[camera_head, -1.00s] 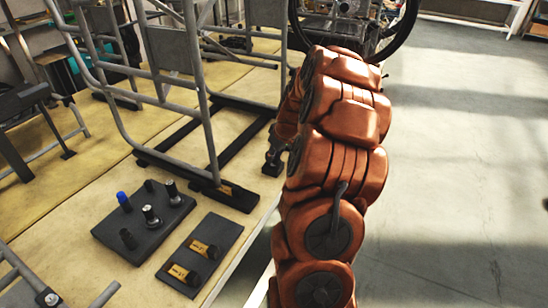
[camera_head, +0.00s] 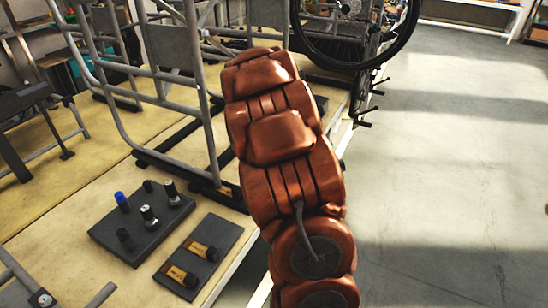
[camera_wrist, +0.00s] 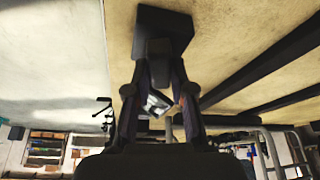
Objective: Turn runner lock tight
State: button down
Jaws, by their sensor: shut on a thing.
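In the wrist view my gripper (camera_wrist: 159,66) is shut on a dark knob-like piece, which seems to be the runner lock (camera_wrist: 158,48). This piece joins a dark block (camera_wrist: 180,20) on the wooden platform. The fingertips lie on either side of the piece, and its turn angle is too dark to tell. In the head view my arm hides the gripper and the lock. Dark runners (camera_head: 175,168) lie on the platform under the grey tubular wheelchair frame (camera_head: 205,110); they also show in the wrist view (camera_wrist: 265,68).
A dark tray (camera_head: 145,225) holds several pegs, one blue-topped. Another tray (camera_head: 205,255) holds two dark pieces with orange labels. A spoked wheel (camera_head: 345,35) stands behind my arm. Grey floor (camera_head: 450,180) is open to the right of the platform (camera_head: 70,220).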

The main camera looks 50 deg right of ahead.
jog(key=shift+m+g+h, duration=0.3)
jog(key=shift+m, duration=0.7)
jog(key=c, duration=1)
grip_release()
jog(key=shift+r, duration=0.15)
jog(key=v, duration=1.1)
jog(key=shift+a+r, duration=0.2)
jog(key=shift+r, duration=0.15)
